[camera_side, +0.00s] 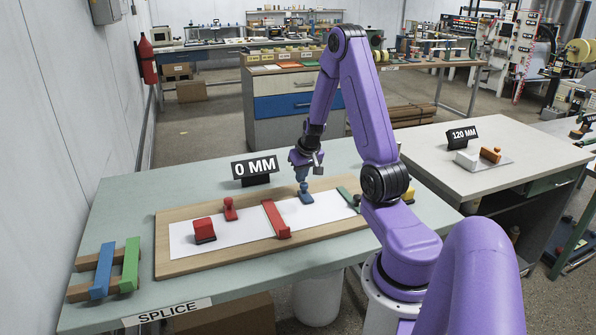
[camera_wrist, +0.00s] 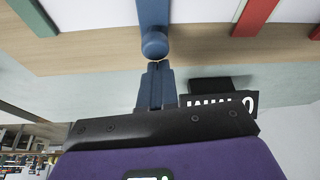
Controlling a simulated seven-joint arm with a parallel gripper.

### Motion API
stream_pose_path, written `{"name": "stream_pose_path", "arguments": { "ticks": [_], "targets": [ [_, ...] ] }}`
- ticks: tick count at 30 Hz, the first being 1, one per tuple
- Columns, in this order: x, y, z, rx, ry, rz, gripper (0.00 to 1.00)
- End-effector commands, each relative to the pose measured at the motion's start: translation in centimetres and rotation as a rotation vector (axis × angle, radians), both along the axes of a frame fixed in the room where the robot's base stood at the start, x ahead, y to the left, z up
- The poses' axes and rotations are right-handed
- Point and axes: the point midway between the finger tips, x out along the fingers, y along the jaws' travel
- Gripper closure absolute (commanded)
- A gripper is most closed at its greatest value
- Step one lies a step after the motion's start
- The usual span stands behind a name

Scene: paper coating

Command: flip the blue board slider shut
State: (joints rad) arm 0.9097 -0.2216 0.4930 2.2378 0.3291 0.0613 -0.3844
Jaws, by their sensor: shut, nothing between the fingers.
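A wooden board (camera_side: 164,262) bearing a white sheet (camera_side: 185,239) lies on the pale green table. A small blue board slider (camera_side: 306,197) stands on the sheet between a red bar (camera_side: 274,217) and a green bar (camera_side: 348,195). In the wrist view, the blue slider (camera_wrist: 152,14) shows as a narrow piece with a rounded knob. My gripper (camera_side: 302,178) is directly above it in the side view and partly hides it. In the wrist view my gripper (camera_wrist: 158,66) is shut, its fingertips right beside the knob. I cannot tell whether they touch.
A red block (camera_side: 204,229) and a red knobbed piece (camera_side: 230,208) sit left on the board. The "0 MM" sign (camera_side: 254,168) stands behind it. A rack with blue (camera_side: 102,271) and green (camera_side: 130,264) bars is at the left. The front table strip is clear.

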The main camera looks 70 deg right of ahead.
Motion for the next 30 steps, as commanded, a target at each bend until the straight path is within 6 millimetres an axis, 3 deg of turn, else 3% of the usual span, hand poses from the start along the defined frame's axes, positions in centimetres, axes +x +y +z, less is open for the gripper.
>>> {"name": "stream_pose_path", "arguments": {
  "ticks": [15, 23, 27, 30],
  "targets": [
    [-0.5, 0.4, -0.3, 0.013, 0.012, -0.001, 1.00],
    [1.2, -0.8, 0.1, 0.005, 0.005, -0.001, 1.00],
    [3.2, -2.3, 0.6, -0.004, -0.003, 0.001, 1.00],
    [2.7, -2.0, 2.3, -0.006, -0.006, -0.002, 1.00]
  ]
}}
